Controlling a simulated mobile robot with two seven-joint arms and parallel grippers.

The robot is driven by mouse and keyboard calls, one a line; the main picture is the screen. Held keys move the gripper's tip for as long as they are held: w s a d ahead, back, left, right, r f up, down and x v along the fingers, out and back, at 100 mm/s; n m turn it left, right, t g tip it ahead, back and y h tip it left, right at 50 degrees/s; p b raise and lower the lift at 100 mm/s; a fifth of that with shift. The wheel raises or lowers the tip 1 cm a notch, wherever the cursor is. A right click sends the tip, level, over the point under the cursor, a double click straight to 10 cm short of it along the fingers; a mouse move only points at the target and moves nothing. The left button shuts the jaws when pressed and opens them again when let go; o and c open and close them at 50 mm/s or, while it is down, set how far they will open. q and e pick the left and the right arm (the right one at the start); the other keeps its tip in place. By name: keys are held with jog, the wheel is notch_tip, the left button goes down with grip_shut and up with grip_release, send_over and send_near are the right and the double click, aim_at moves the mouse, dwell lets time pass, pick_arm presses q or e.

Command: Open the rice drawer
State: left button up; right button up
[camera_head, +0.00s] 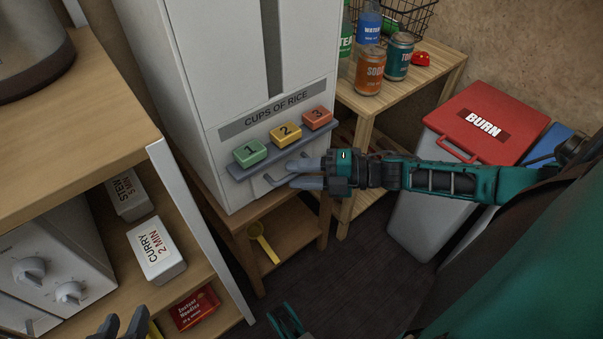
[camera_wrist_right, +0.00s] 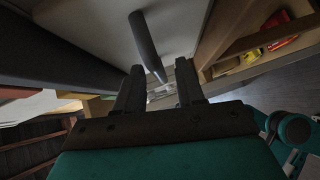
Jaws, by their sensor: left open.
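The white rice dispenser (camera_head: 235,75), labelled "CUPS OF RICE", stands in the middle of the head view. Below its numbered buttons is the lower front with a grey bar handle (camera_head: 270,181) for the drawer. The handle also shows as a dark bar in the right wrist view (camera_wrist_right: 147,42). My right gripper (camera_head: 296,174) is at the handle, fingers apart. In the wrist view the bar's near end lies between the fingertips (camera_wrist_right: 158,78), without clear contact. My left gripper (camera_head: 122,325) is open at the bottom left edge, well away from the dispenser.
Green, yellow and red buttons (camera_head: 285,133) project on a ledge just above my right gripper. A wooden stand (camera_head: 285,235) holds the dispenser, with a yellow scoop (camera_head: 262,243) below. A shelf (camera_head: 190,285) with boxes is left. A red-lidded bin (camera_head: 480,125) stands right.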

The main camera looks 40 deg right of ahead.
grip_shut()
dwell(0.5)
pick_arm(q)
notch_tip(320, 180, up, 8)
jog(key=a+p, duration=0.1)
jog(key=p, duration=0.9)
jog(key=shift+s+a+f+y+p, duration=0.2)
jog(key=shift+a+y+p, duration=0.1)
jog(key=shift+p, duration=0.05)
pick_arm(e)
jog(key=s+d, duration=0.2)
jog(key=s, duration=2.4)
